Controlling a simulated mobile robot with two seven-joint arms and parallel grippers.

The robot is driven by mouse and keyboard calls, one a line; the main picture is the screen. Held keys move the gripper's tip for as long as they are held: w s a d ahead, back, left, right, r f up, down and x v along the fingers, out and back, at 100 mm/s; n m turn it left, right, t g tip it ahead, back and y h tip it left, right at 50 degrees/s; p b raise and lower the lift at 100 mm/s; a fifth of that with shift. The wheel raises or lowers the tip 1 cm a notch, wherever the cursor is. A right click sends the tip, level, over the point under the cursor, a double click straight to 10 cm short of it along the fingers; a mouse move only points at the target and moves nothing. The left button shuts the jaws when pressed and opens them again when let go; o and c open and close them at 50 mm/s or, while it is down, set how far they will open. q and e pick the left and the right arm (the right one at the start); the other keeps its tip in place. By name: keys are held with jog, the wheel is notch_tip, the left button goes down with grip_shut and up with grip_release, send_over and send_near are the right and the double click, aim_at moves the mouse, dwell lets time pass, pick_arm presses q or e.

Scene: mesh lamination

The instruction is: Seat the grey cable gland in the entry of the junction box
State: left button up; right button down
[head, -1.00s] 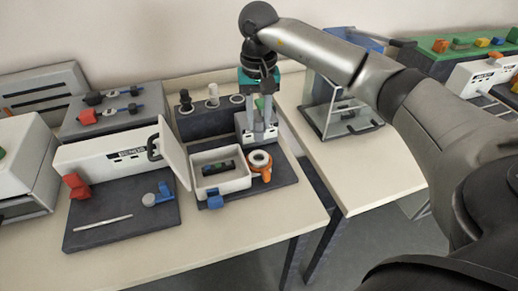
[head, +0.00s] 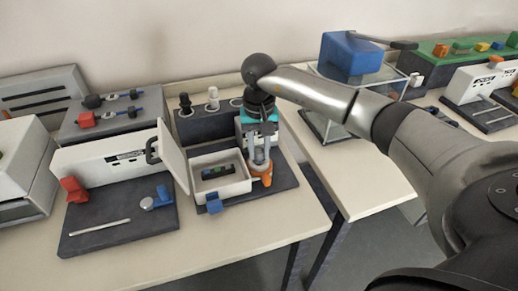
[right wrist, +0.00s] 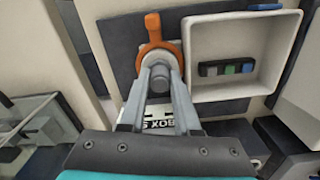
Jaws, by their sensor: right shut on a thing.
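The junction box (head: 238,188) is an open pale box with a small terminal strip (head: 217,171) inside. It also shows in the right wrist view (right wrist: 289,80). An orange ring-shaped part with a lever (head: 262,178) sits against the box's right side. My right gripper (head: 261,166) is directly above this orange part, pointing down. In the right wrist view its fingers (right wrist: 160,80) are shut on a grey round piece, the cable gland (right wrist: 160,74), at the orange ring (right wrist: 153,48). I cannot tell how deep the gland sits. My left gripper is not in view.
A dark rack (head: 200,124) behind the box holds a black gland (head: 185,101) and a white one (head: 213,97). The box's lid (head: 172,155) stands open at left. A blue clip (head: 214,203) is at the box's front. The table front (head: 270,222) is clear.

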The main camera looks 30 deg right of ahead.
aim_at(259, 151)
jog(key=c, duration=1.1)
grip_release()
jog(key=shift+f, duration=0.15)
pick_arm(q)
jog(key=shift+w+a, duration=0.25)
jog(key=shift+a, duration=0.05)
pick_arm(e)
jog(key=o, duration=0.5)
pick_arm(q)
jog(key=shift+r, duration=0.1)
pick_arm(e)
jog(key=shift+r, duration=0.2)
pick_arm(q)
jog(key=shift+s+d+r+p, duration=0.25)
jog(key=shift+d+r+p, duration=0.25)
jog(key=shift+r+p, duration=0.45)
pick_arm(e)
notch_tip(259, 151, up, 12)
jog(key=shift+r, duration=0.1)
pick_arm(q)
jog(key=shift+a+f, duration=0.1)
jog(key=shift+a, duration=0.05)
